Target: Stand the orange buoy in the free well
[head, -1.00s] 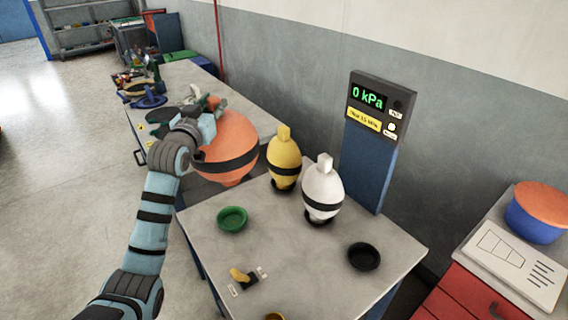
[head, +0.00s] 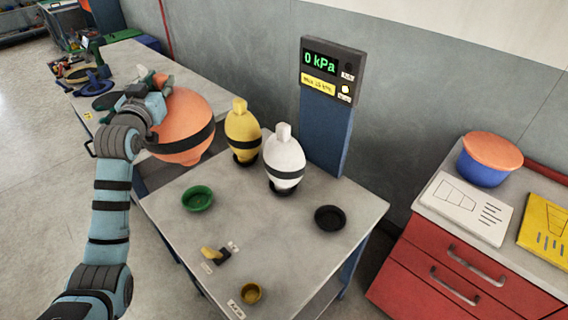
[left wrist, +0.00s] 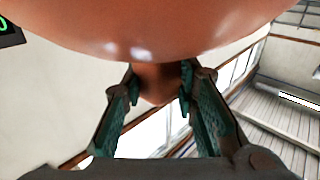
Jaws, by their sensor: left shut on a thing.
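The orange buoy (head: 190,112), a large rounded body with a black band, is held in the air at the far left corner of the near table. My left gripper (head: 152,104) is shut on it at its upper left. The left wrist view shows the fingers (left wrist: 160,88) closed around a narrow knob of the buoy, with its body (left wrist: 150,25) filling the top. A black ring-shaped well (head: 330,217) on the table's right side is empty. A yellow buoy (head: 241,125) and a white buoy (head: 284,157) stand in black wells. My right gripper is not in view.
A gauge post (head: 324,125) reading 0 kPa stands behind the white buoy. A green dish (head: 198,198), a small yellow cup (head: 251,292) and a small yellow-and-black item (head: 214,254) lie on the table. A red drawer cabinet (head: 450,265) stands at right.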

